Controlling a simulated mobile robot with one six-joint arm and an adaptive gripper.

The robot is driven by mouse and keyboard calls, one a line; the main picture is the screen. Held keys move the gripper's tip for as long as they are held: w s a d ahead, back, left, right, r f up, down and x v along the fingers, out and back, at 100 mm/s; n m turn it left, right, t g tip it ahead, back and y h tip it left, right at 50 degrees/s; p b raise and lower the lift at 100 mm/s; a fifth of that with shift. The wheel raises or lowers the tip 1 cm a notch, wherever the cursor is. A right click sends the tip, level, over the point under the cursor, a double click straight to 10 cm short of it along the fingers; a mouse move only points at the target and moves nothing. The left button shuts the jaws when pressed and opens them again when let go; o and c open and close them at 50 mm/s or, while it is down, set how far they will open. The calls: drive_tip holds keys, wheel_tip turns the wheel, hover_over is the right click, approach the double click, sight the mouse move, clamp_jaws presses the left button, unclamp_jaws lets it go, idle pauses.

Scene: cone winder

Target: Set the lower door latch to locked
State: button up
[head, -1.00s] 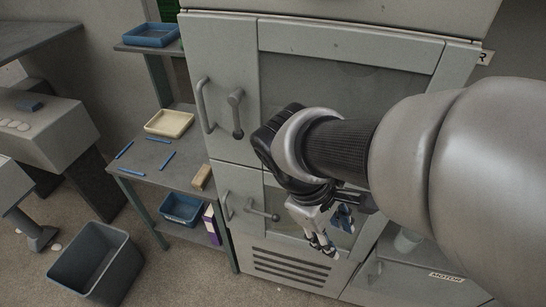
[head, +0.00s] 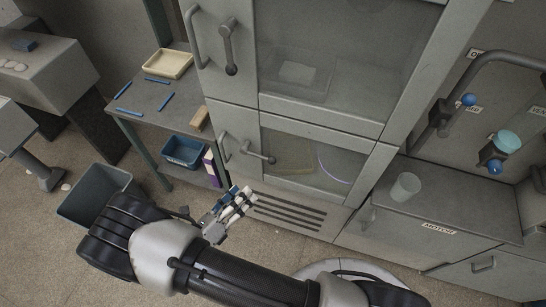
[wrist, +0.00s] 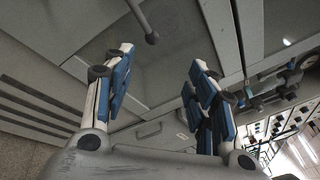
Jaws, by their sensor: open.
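The lower door (head: 300,160) of the grey cabinet is shut and has a window. Its latch (head: 258,156) is a dark lever with a ball end, pointing right and slightly down, almost level. A pull handle (head: 223,148) is left of it. My gripper (head: 240,200) is open and empty, below and left of the latch, in front of the vent slats, apart from the latch. In the wrist view, the two fingers (wrist: 160,85) are spread wide, and a ball-ended lever (wrist: 143,20), seemingly this latch, shows at the top beyond them.
The upper door (head: 320,60) has its own latch (head: 230,48), hanging down. A side table (head: 150,95) with a cream tray (head: 167,64) and a blue bin (head: 184,152) stand left. A grey bin (head: 92,190) is on the floor. A low cabinet (head: 450,205) is at right.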

sight(271, 158)
drive_tip(key=shift+n+t+y, duration=0.5)
drive_tip(key=shift+n+t, duration=0.2)
drive_tip(key=shift+n, duration=0.2)
drive_tip(key=x, duration=0.5)
drive_tip(key=f+b+x, duration=0.1)
drive_tip(key=x, duration=0.5)
drive_tip(key=b+x, duration=0.1)
drive_tip(key=x, duration=0.4)
drive_tip(key=shift+w+f, duration=0.25)
drive_tip(key=shift+f, duration=0.15)
drive_tip(key=shift+c, duration=0.4)
clamp_jaws()
drive_tip(key=shift+r, duration=0.1)
